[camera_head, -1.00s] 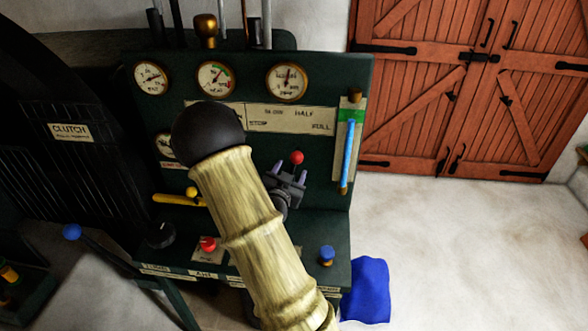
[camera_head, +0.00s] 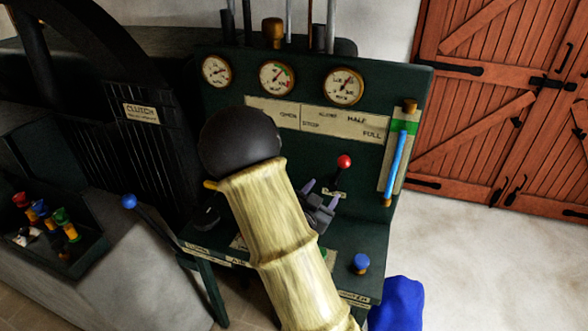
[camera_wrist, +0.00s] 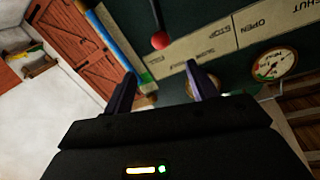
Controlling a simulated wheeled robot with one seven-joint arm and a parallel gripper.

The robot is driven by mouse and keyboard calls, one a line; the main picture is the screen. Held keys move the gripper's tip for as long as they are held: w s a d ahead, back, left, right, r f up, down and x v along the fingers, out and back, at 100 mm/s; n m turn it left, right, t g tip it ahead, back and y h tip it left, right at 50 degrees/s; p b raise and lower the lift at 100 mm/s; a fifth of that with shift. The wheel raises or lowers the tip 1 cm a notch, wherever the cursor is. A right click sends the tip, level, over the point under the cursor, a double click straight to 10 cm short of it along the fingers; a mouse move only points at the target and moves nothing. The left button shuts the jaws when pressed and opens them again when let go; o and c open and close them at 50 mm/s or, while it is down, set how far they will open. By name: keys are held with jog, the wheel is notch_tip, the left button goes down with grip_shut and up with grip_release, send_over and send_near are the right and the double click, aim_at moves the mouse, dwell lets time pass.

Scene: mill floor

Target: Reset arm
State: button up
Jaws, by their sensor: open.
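My gripper (camera_head: 322,205) is in front of the dark green control panel (camera_head: 400,82), partly hidden behind my own arm in the head view. In the wrist view my gripper (camera_wrist: 160,85) shows two purple fingers spread apart with nothing between them. A red-knobbed lever (camera_head: 344,162) stands just above and right of the fingers, apart from them. Its red knob (camera_wrist: 160,40) also shows in the wrist view, beyond the fingertips.
Round gauges (camera_head: 343,86) line the panel's top. A blue-filled sight tube (camera_head: 396,160) is at its right edge. A blue knob (camera_head: 360,263) sits on the ledge below. A blue-tipped lever (camera_head: 130,202) stands left. Clear floor lies before the red doors (camera_head: 500,110).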

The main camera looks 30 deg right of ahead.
jog(key=s+a+f+n+g+y, duration=0.1)
jog(key=a+f+n+y, duration=0.15)
jog(key=a+y, duration=0.3)
jog(key=a+f+n+g+y, duration=0.1)
jog(key=a+f+n+y, duration=0.1)
jog(key=a+n+y, duration=0.4)
jog(key=s+a+r+n+g+y, duration=0.2)
jog(key=s+a+n+g, duration=0.3)
jog(key=s, duration=0.8)
jog(key=a, duration=0.3)
jog(key=shift+g, duration=0.3)
jog(key=shift+w+n+y, duration=0.1)
jog(key=shift+n+y, duration=0.15)
